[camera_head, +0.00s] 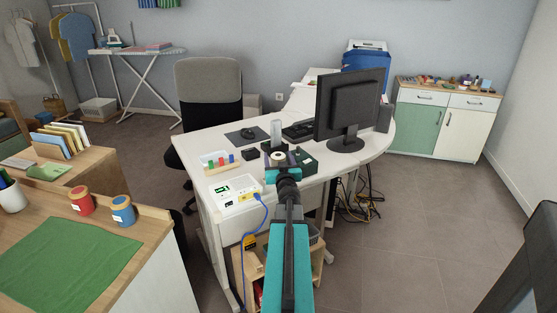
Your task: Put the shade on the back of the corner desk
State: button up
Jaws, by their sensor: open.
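The white corner desk (225,148) stands in the middle of the view, with a black monitor (350,105) on its right part. I cannot make out a sure shade. An upright pale grey piece (276,131) stands on the desk behind my gripper, and a small pale round thing (277,156) shows just beyond the gripper's end. Either could be the shade, but I cannot tell. My gripper (280,167) is open, over the near edge of the desk. My arm hides part of the desk front, and the fingertips are too small to see clearly.
On the desk are a tray of coloured pieces (220,161), a white box with a blue cable (235,189), a mouse pad (246,137) and a keyboard (298,131). An office chair (209,88) stands behind. A wooden counter with a green mat (75,250) is at left.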

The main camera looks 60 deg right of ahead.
jog(key=shift+r, duration=0.1)
jog(key=shift+r, duration=0.15)
jog(key=shift+p+v, duration=0.3)
jog(key=shift+v, duration=2.85)
jog(key=shift+r+p, duration=0.1)
jog(key=shift+p, duration=1.05)
jog(key=shift+s+a+p, duration=0.1)
jog(key=shift+a+p, duration=0.15)
jog(key=shift+p, duration=0.65)
jog(key=p+v, duration=0.1)
jog(key=p, duration=0.4)
jog(key=shift+s+a, duration=0.2)
jog(key=shift+s, duration=0.1)
jog(key=shift+s+a+p, duration=0.15)
jog(key=shift+s+p, duration=0.05)
jog(key=shift+p, duration=0.6)
jog(key=shift+p+v, duration=1.5)
jog(key=shift+p, duration=0.55)
